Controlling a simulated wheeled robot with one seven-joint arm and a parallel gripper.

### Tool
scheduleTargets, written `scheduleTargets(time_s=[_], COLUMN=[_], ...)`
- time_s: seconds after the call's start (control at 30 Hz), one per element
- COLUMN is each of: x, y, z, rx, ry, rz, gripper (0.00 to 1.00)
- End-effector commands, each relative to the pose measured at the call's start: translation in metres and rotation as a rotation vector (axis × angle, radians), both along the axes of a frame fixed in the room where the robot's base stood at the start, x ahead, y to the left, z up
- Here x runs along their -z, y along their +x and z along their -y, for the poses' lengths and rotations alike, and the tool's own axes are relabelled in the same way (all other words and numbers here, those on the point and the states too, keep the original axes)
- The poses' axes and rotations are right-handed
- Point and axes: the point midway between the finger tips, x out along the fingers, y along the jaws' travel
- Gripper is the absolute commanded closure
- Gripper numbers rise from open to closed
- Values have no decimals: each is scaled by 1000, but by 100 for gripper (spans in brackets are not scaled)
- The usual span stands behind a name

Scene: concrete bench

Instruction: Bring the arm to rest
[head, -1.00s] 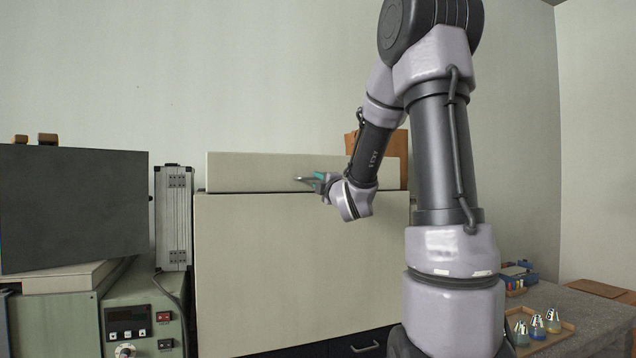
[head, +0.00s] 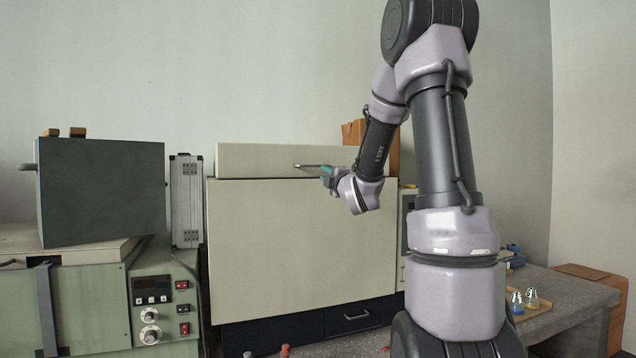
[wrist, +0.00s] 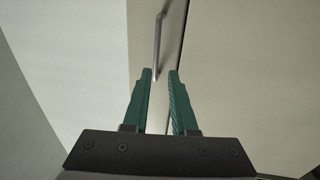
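My arm (head: 445,130) reaches up and folds down again in the head view. My gripper (head: 325,172) is in front of the pale upper panel (head: 255,160) of a large white cabinet. In the wrist view my gripper (wrist: 160,74) has two green fingers standing apart with a clear gap, and nothing is clamped between them. A thin grey bar handle (wrist: 160,40) shows just beyond the fingertips. Whether a finger touches it I cannot tell.
A green instrument (head: 155,300) with a dark box (head: 105,190) stands at left, beside a silver case (head: 186,205). Small flasks (head: 531,298) sit on a tray on the bench at right, partly behind my arm. Open air lies above the cabinet.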

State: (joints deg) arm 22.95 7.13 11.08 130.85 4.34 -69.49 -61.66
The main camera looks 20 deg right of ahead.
Motion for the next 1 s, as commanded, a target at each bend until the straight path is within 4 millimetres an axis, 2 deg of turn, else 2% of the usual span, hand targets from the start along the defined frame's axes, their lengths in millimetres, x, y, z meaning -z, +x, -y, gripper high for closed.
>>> scheduleTargets(time_s=[0.17, 0.27, 0.37, 0.47, 0.67, 0.9, 1.0], x=[-1, -4, -7, -6, 11, 43, 55], y=[-1, -7, -21, -47, -121, -236, -281], z=[-1, -3, -8, -15, -35, -75, -93], rx=[0, 6, 26, 65, 191, 406, 504], ry=[9, 74, 226, 448, 941, 1525, 1717], rz=[-4, -39, -118, -226, -440, -680, -768], gripper=[75, 75, 75, 75, 75, 75, 75])
